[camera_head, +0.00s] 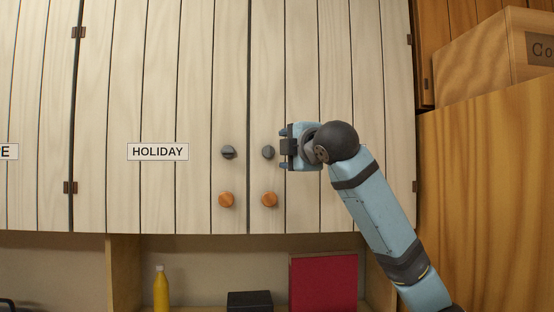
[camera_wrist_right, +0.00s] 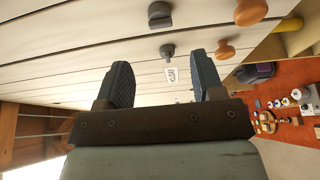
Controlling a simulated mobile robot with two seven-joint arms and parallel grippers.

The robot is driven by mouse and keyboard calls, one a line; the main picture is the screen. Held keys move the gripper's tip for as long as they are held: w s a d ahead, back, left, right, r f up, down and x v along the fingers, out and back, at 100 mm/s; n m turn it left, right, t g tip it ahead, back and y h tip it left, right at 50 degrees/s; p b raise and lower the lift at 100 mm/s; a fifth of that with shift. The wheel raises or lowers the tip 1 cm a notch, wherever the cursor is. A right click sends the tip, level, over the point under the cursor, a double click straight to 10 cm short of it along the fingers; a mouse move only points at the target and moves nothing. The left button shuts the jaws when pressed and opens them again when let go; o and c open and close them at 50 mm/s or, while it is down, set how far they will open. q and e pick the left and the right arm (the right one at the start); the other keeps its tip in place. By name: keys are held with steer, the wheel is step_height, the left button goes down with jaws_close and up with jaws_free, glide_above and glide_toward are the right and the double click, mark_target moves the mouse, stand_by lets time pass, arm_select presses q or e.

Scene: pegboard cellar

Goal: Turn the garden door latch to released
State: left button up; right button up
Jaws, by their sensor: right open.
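Two dark grey turn latches sit on the pale plank cabinet doors, the left latch (camera_head: 228,152) and the right latch (camera_head: 268,152), either side of the centre seam. No label reading garden shows, and I cannot tell which latch is meant. My right gripper (camera_head: 283,149) is open and empty, just right of the right latch, pointing left along the door front. In the right wrist view, the open fingers (camera_wrist_right: 162,70) have the nearer right latch (camera_wrist_right: 159,13) above them and the farther left latch (camera_wrist_right: 167,50) between their tips. My left gripper is out of view.
Orange wooden knobs (camera_head: 226,200) (camera_head: 269,200) sit below the latches. A HOLIDAY label (camera_head: 158,152) is on the left door. Below are a yellow bottle (camera_head: 161,290), a black box (camera_head: 249,301) and a red panel (camera_head: 324,283). A wooden box (camera_head: 485,55) stands at right.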

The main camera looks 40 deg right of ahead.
steer(key=shift+s+a+b, duration=0.2)
steer(key=shift+s, duration=0.9)
steer(key=shift+s+a+b, duration=0.2)
steer(key=shift+s, duration=0.9)
